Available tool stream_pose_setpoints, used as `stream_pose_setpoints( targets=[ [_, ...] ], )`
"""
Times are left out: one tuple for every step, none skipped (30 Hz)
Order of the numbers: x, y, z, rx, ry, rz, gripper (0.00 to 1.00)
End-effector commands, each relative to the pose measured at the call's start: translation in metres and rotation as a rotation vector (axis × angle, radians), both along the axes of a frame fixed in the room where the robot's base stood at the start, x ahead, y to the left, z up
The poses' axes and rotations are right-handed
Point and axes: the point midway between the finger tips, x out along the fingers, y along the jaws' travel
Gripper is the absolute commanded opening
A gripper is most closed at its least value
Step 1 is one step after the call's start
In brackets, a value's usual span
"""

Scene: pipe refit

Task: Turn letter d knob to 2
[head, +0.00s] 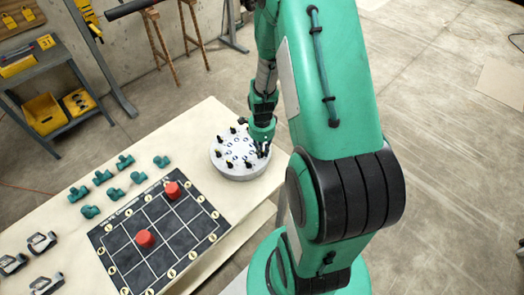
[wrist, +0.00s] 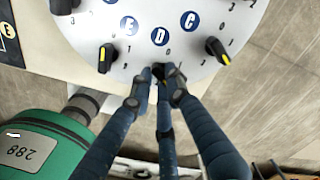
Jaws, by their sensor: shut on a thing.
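The round white dial plate (head: 240,168) stands on the table in the head view, with several black knobs around its top. In the wrist view, the letter D label (wrist: 159,37) is on the plate straight ahead of my gripper (wrist: 163,73). My fingers are shut on the D knob (wrist: 164,68), and only a bit of black and yellow shows between the fingertips. The knob's pointer direction is mostly hidden. In the head view, my gripper (head: 262,149) is at the plate's right edge.
The C knob (wrist: 216,51) stands close on the right and the E knob (wrist: 106,58) on the left. In the head view, a dark grid board (head: 150,262) with two red pieces and several green pipe fittings (head: 125,161) lie left of the plate.

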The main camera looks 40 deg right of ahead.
Motion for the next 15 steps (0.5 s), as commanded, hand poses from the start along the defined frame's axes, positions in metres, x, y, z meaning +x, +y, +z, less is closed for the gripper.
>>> stream_pose_setpoints(
  targets=[
    [0.0009, -0.0006, 0.0010, -0.001, -0.002, -0.008, 0.00],
    [0.0010, -0.0005, 0.0009, -0.001, -0.002, -0.011, 0.00],
    [0.0010, -0.0005, 0.0009, -0.001, -0.002, -0.014, 0.00],
    [0.0010, -0.0005, 0.0009, -0.001, -0.002, -0.016, 0.00],
    [0.0010, -0.0005, 0.0009, -0.001, -0.002, -0.017, 0.00],
    [0.0010, -0.0005, 0.0008, -0.001, -0.002, -0.018, 0.00],
    [0.0010, -0.0005, 0.0008, -0.001, -0.002, -0.018, 0.00],
    [0.0010, -0.0005, 0.0008, -0.001, -0.002, -0.018, 0.00],
    [0.0010, -0.0005, 0.0008, -0.001, -0.002, -0.018, 0.00],
    [0.0010, -0.0005, 0.0008, -0.001, -0.002, -0.018, 0.00],
    [0.0010, -0.0006, 0.0008, -0.001, -0.002, -0.018, 0.00],
    [0.0010, -0.0006, 0.0008, -0.001, -0.002, -0.017, 0.00],
    [0.0010, -0.0006, 0.0008, -0.001, -0.002, -0.017, 0.00],
    [0.0010, -0.0006, 0.0008, -0.001, -0.002, -0.017, 0.00],
    [0.0010, -0.0006, 0.0008, -0.001, -0.002, -0.017, 0.24]
  ],
)
